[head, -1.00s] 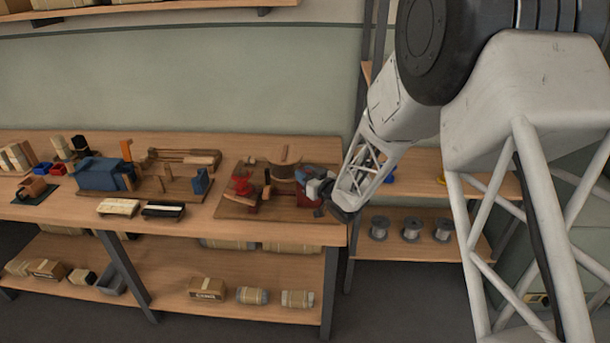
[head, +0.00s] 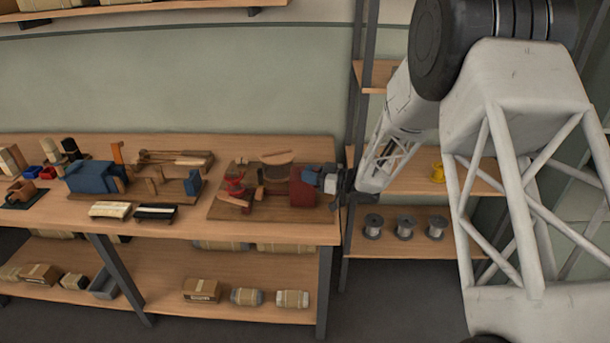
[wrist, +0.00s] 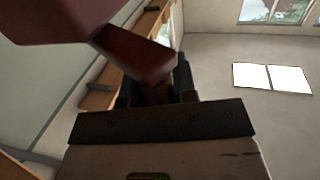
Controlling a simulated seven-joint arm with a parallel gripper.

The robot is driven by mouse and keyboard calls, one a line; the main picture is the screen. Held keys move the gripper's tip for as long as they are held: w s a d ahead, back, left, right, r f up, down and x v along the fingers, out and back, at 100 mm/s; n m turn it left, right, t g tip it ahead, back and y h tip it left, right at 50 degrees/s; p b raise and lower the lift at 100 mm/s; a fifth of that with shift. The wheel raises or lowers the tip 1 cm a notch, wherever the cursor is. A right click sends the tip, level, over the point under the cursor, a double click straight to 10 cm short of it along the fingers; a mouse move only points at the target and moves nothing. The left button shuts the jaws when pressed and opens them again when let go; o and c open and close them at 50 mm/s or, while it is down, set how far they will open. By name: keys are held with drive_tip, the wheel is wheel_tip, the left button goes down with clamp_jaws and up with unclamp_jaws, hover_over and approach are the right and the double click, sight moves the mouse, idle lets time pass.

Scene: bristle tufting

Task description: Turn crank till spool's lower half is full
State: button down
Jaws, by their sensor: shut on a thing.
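The winding machine stands on a brown board (head: 222,210) at the right end of the bench. It has a round wooden disc (head: 276,157) on top, a dark red block (head: 303,190) and a red part (head: 235,186) at its left. The spool seems to be under the disc; it is too small to tell how full it is. My gripper (head: 338,186) is at the machine's right side. In the wrist view my gripper (wrist: 158,92) is shut on a dark red piece (wrist: 135,55), seemingly the crank, whose far end runs out of view.
A blue machine (head: 95,176) on another board stands to the left. Two brushes or pads (head: 155,212) lie at the front edge. Several grey wire spools (head: 405,227) stand on the right rack, with a yellow object (head: 437,172) above. The rack post is close to my gripper.

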drive_tip(key=n+g, duration=0.1)
drive_tip(key=g, duration=0.1)
drive_tip(key=w+d+n+g, duration=0.1)
drive_tip(key=g, duration=0.1)
drive_tip(key=shift+d+n+y, duration=0.3)
drive_tip(key=shift+w+d+n+g+h, duration=0.5)
drive_tip(key=shift+n+g, duration=0.65)
drive_tip(key=shift+g, duration=0.55)
drive_tip(key=shift+w+d+n+g+h, duration=0.5)
drive_tip(key=shift+n+g, duration=0.6)
drive_tip(key=shift+g, duration=0.6)
drive_tip(key=shift+w+d+n+g+h, duration=0.35)
drive_tip(key=shift+w+n+g, duration=0.3)
drive_tip(key=shift+n+g, duration=0.8)
drive_tip(key=shift+g, duration=0.45)
drive_tip(key=c, duration=0.9)
unclamp_jaws()
drive_tip(key=shift+d, duration=0.1)
drive_tip(key=shift+w+d, duration=0.1)
drive_tip(key=shift+v, duration=3.75)
